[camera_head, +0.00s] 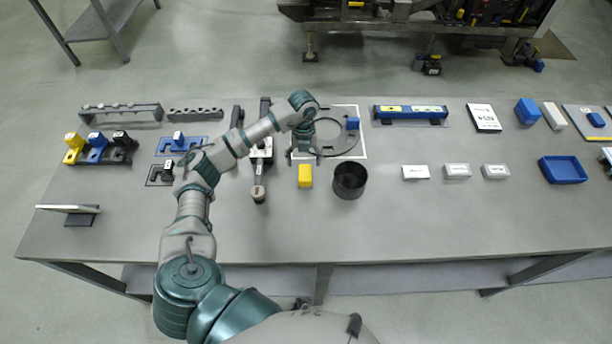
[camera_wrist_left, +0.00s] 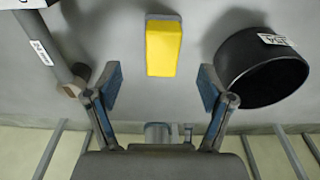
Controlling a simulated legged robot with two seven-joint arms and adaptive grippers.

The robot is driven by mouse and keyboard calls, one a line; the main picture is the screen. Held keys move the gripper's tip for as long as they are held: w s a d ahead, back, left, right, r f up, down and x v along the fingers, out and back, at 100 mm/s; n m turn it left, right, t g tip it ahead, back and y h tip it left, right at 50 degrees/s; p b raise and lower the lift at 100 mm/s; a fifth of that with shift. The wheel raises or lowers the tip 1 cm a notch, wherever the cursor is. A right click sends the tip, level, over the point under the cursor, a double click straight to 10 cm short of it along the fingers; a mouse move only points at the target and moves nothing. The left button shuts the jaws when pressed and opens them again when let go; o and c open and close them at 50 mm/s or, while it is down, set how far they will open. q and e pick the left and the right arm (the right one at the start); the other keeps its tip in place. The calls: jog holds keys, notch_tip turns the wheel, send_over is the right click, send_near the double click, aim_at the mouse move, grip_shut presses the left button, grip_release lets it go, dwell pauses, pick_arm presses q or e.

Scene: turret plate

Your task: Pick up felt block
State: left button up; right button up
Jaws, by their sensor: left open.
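A yellow block (camera_head: 305,176), which looks like the felt block, lies on the grey table near the middle. In the left wrist view the yellow block (camera_wrist_left: 164,46) is beyond the fingertips, roughly centred between them and apart from both. My left gripper (camera_head: 303,155) is open and empty, above the table just behind the block as the head view shows it. Its two blue-padded fingers (camera_wrist_left: 159,86) are spread wide in the left wrist view. My right gripper does not show.
A black round container (camera_head: 349,181) stands close to the right of the block. A dark bar with a round end (camera_head: 258,193) lies to its left. Behind the gripper are a white-framed plate with a ring (camera_head: 357,152) and a small blue block (camera_head: 352,123). The front table area is clear.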

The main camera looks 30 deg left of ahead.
aim_at(305, 172)
pick_arm(q)
jog(key=f, duration=0.3)
jog(key=shift+s+a+f+p, duration=0.1)
jog(key=shift+s+f+p, duration=0.1)
jog(key=shift+f+p, duration=0.15)
jog(key=f, duration=0.1)
jog(key=d+f, duration=0.1)
jog(key=f, duration=0.1)
jog(key=shift+s+d+f, duration=0.15)
jog(key=shift+f, duration=0.05)
jog(key=shift+d+f+p, duration=0.1)
jog(key=shift+f+p, duration=0.1)
jog(key=shift+p, duration=0.1)
jog(key=shift+a+f, duration=0.1)
jog(key=shift+a, duration=0.3)
jog(key=c, duration=1)
jog(key=shift+c, duration=1.4)
jog(key=shift+d+r, duration=0.2)
jog(key=shift+r, duration=0.25)
notch_tip(305, 172, up, 9)
jog(key=shift+a+r+b, duration=0.1)
jog(key=shift+b, duration=0.4)
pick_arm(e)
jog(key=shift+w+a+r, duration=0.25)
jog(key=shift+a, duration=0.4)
